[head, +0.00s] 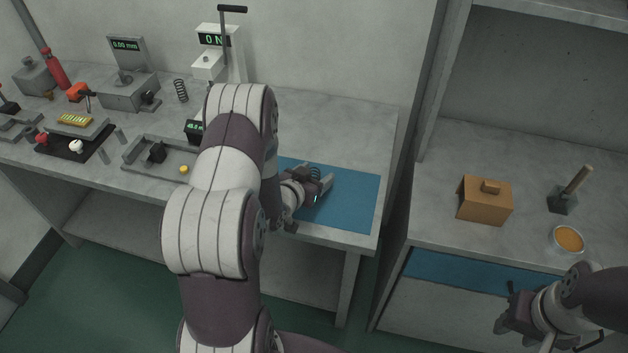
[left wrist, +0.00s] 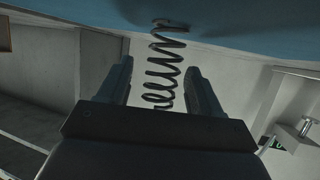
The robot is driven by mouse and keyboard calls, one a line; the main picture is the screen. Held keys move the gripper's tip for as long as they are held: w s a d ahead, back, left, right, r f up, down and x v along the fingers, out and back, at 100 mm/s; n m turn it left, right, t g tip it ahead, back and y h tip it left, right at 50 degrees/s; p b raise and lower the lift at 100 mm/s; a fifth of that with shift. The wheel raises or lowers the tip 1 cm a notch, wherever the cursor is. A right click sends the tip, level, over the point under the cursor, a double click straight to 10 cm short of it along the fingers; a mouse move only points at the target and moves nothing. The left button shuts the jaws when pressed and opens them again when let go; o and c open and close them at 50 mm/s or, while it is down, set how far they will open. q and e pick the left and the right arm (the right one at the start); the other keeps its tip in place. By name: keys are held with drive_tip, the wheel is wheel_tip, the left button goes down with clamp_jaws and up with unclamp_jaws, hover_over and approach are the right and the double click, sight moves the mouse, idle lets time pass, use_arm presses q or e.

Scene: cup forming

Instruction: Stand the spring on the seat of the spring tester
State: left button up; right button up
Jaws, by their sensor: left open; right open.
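A dark coil spring (head: 315,170) stands on the blue mat (head: 350,210), partly hidden by my left gripper (head: 322,187). In the left wrist view the spring (left wrist: 164,68) appears between the two open fingers (left wrist: 160,88), with a gap on each side. One end of it meets the blue mat (left wrist: 240,18). The spring tester (head: 207,66) stands at the back of the bench, with a lever on top and a display reading 0 N. Its lower part is hidden by my left arm. My right gripper (head: 508,318) is open and empty at the lower right.
A second coil spring (head: 180,90) stands by a gauge reading 0.00 mm (head: 127,90). A grey tray (head: 150,160) and small tools fill the bench's left. An orange-brown box (head: 485,199) and a bowl (head: 567,240) stand on the right-hand counter.

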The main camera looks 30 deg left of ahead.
use_arm(q)
drive_tip(key=shift+s, duration=0.1)
drive_tip(key=c, duration=1.1)
drive_tip(key=shift+r, duration=0.1)
